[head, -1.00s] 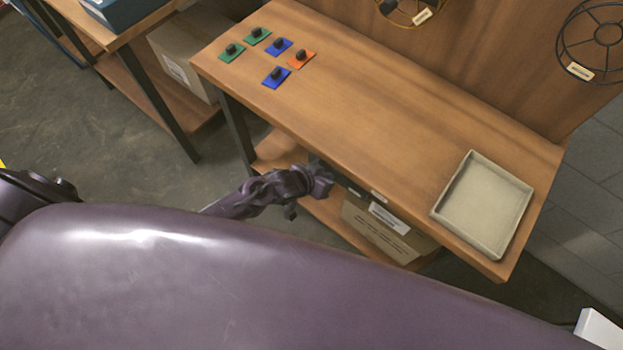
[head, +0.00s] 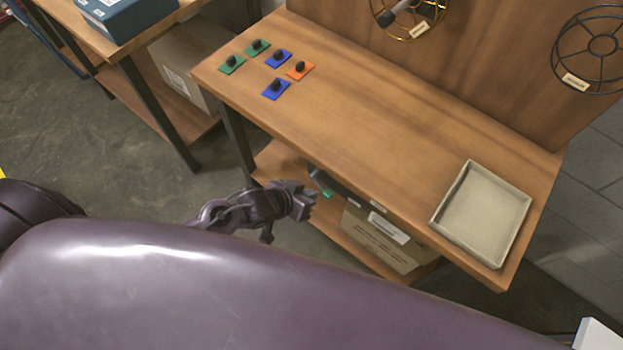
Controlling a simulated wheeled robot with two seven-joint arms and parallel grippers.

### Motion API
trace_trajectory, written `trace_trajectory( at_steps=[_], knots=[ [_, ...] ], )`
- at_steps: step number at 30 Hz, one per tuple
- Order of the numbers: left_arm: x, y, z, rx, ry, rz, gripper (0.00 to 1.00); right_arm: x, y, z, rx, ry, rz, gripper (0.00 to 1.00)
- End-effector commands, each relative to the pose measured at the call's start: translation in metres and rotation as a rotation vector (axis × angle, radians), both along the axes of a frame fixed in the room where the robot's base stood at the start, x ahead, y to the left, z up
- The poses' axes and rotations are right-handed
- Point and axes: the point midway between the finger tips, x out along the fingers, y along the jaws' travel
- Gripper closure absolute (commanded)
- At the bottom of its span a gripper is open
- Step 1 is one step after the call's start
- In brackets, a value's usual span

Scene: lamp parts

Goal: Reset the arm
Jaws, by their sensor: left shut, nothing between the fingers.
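My left gripper (head: 308,201) is in the head view, in front of the workbench's near edge and lower than its top. It is shut and empty, and apart from the bench in the picture. My right gripper is not in view. Several small coloured plates with dark knobs lie at the bench's left end: two green ones (head: 232,65), two blue ones (head: 277,88) and an orange one (head: 300,69). A shallow beige tray (head: 437,218) sits at the bench's right end.
The middle of the wooden bench top (head: 370,120) is clear. Below it a cardboard box (head: 375,240) stands on the lower shelf. Wire lamp cages (head: 603,45) are on the back panel. A second table with a blue box (head: 125,18) is at upper left.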

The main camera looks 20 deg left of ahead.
Motion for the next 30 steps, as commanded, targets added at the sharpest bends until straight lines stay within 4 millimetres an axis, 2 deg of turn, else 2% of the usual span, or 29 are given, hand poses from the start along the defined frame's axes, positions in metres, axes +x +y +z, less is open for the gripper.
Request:
trace_trajectory(
  at_steps=[7, 10, 11, 14, 17, 18, 20, 21, 23, 24, 27, 30],
  knots=[
    [0.0, 0.0, 0.0, 0.0, 0.0, 0.0, 1.0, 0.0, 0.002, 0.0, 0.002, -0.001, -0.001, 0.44],
    [0.0, 0.005, -0.009, 0.009, 0.009, 0.009, 1.0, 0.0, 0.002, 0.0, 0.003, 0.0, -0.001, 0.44],
    [0.0, 0.008, -0.016, 0.017, 0.016, 0.015, 1.0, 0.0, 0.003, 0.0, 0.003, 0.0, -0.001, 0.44],
    [-0.004, 0.03, -0.055, 0.064, 0.053, 0.05, 1.0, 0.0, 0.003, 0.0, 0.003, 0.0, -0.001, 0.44],
    [-0.022, 0.061, -0.115, 0.133, 0.122, 0.091, 1.0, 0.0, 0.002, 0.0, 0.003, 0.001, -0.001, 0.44],
    [-0.034, 0.073, -0.14, 0.163, 0.155, 0.106, 1.0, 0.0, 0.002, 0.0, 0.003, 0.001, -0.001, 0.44],
    [-0.057, 0.088, -0.177, 0.206, 0.208, 0.121, 1.0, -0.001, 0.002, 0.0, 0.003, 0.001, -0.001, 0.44],
    [-0.076, 0.097, -0.2, 0.234, 0.249, 0.129, 1.0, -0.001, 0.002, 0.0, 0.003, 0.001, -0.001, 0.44],
    [-0.107, 0.106, -0.232, 0.272, 0.309, 0.133, 1.0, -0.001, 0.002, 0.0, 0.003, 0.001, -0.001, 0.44],
    [-0.13, 0.11, -0.252, 0.294, 0.35, 0.133, 1.0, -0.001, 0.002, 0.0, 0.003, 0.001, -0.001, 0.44],
    [-0.188, 0.113, -0.289, 0.34, 0.448, 0.119, 1.0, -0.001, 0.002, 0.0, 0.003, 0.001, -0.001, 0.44],
    [-0.237, 0.11, -0.311, 0.368, 0.526, 0.097, 1.0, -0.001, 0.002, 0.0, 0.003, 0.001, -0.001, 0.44]
  ],
)
